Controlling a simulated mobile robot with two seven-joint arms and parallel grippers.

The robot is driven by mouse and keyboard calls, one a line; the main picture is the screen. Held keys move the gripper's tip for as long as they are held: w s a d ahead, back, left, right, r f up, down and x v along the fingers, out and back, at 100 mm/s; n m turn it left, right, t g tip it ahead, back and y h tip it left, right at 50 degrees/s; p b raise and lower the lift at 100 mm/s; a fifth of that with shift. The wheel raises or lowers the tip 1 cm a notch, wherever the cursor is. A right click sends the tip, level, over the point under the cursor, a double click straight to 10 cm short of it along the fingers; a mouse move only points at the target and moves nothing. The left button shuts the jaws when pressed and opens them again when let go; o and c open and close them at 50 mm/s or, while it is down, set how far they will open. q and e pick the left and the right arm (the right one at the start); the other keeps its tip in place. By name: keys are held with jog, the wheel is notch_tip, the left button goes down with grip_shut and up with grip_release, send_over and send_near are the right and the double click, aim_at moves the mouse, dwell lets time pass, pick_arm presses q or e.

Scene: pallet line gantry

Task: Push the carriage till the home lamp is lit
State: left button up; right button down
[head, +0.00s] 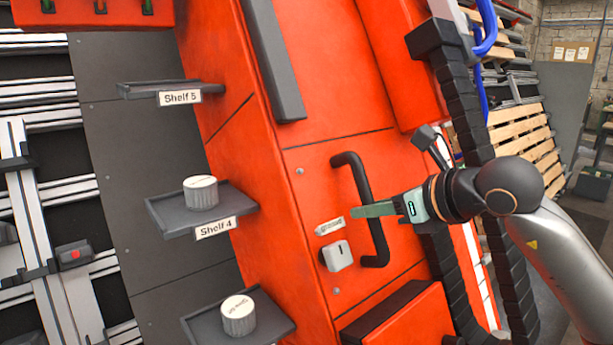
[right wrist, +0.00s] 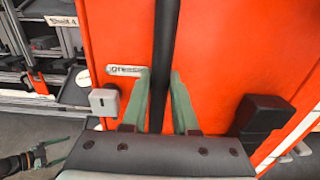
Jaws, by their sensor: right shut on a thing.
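The orange carriage (head: 320,165) fills the middle of the head view, with a black upright bar handle (head: 362,185) on its face. My right gripper (head: 365,210) is at this handle. In the right wrist view the black handle (right wrist: 164,60) passes between the green fingers (right wrist: 159,100), which are shut on it. My left gripper (right wrist: 62,150) shows at the lower left of that view, with its fingers apart and empty. I cannot make out which lamp is the home lamp, or whether it is lit.
Shelf 4 (head: 163,213) bears a white round knob-like piece (head: 201,193); a lower shelf (head: 205,328) bears another (head: 238,315). Shelf 5 (head: 150,89) looks empty. A black cable chain (head: 462,95) hangs by my right arm. Rails (head: 45,210) stand at left, wooden pallets (head: 515,135) behind.

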jog(key=shift+s+a+f, duration=0.1)
jog(key=shift+s+a, duration=0.75)
jog(key=shift+a, duration=0.3)
jog(key=shift+w+d, duration=0.15)
jog(key=shift+d, duration=0.1)
dwell(0.5)
jog(key=c, duration=0.8)
grip_release()
jog(key=shift+w+d, duration=0.15)
jog(key=shift+c, duration=0.2)
jog(key=o, duration=0.6)
jog(key=shift+s, duration=0.2)
jog(key=v, duration=0.9)
jog(key=shift+s+d+r+b, duration=0.2)
jog(key=shift+r+b, duration=0.1)
jog(key=shift+r, duration=0.05)
